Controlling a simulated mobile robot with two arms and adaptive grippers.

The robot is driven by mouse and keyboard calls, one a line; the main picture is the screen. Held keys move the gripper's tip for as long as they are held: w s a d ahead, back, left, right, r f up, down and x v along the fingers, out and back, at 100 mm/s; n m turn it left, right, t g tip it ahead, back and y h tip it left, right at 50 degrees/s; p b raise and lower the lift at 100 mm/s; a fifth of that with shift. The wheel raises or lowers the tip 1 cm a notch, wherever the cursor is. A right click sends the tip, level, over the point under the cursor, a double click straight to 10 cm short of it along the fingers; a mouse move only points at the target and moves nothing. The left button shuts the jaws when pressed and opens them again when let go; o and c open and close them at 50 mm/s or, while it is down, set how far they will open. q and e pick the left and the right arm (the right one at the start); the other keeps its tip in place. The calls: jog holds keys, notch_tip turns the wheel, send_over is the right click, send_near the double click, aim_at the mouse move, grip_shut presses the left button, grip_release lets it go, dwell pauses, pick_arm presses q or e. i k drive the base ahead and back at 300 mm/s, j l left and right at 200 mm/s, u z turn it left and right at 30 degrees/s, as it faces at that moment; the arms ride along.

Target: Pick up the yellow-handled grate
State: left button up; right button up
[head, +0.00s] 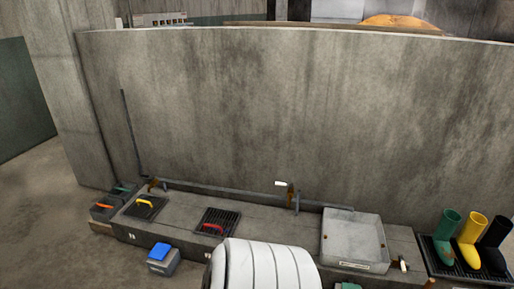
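The yellow-handled grate (149,211) is a dark square grate with a bright yellow handle on top. It lies flat on the left part of a low concrete ledge in the head view. Neither of my grippers shows in the head view, and nothing is holding the yellow-handled grate.
The concrete ledge (180,222) runs along a tall wall (300,120). A grey basin (352,238) sits on its right. Green, yellow and black boots (468,240) stand far right. A blue-topped box (162,262) is on the floor in front.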

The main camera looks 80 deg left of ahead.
aim_at(138, 201)
jog(key=u, duration=3.75)
